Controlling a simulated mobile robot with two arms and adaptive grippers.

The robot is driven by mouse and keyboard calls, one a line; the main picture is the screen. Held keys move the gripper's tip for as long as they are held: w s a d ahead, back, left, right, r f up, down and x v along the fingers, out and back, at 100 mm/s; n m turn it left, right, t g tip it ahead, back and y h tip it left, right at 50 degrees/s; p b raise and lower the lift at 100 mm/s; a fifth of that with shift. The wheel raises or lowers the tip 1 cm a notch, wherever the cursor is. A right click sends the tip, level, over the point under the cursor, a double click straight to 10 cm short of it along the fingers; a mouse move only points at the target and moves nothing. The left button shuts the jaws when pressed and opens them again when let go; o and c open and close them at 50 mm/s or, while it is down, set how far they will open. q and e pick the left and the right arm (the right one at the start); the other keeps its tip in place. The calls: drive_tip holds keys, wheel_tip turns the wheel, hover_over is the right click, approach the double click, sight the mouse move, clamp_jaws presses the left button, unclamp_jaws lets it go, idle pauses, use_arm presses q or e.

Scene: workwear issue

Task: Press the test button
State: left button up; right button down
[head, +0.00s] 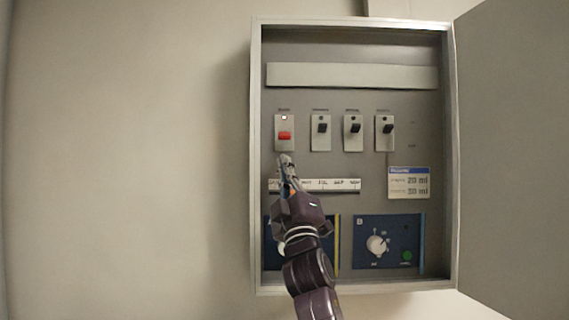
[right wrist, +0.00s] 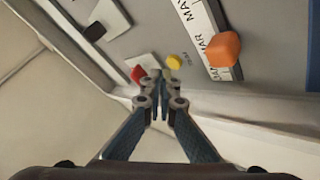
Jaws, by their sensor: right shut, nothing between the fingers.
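A small round yellow button (right wrist: 173,61) shows in the right wrist view on the grey panel, with a tiny label I cannot read beside it. It is the likely test button; in the head view I cannot make it out, and my right gripper covers that area. My right gripper (head: 285,158) is shut and empty in front of the panel, just below the red switch (head: 285,135). In the right wrist view its fingertips (right wrist: 161,82) are close to the yellow button and the red switch (right wrist: 138,73). I cannot tell whether they touch the panel. My left gripper is not in view.
An open wall cabinet (head: 254,80) has its door (head: 515,150) swung right. Several black toggle switches (head: 353,127) stand right of the red one. Below are a label strip (head: 340,184), a dial (head: 377,245) and a green button (head: 407,256). An orange block (right wrist: 223,49) sticks out nearby.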

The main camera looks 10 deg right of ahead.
drive_tip(key=s, duration=0.2)
drive_tip(key=s+a+p, duration=0.1)
drive_tip(key=s, duration=0.2)
idle(0.4)
drive_tip(key=shift+w+f, duration=0.1)
drive_tip(key=shift+f, duration=0.05)
idle(0.6)
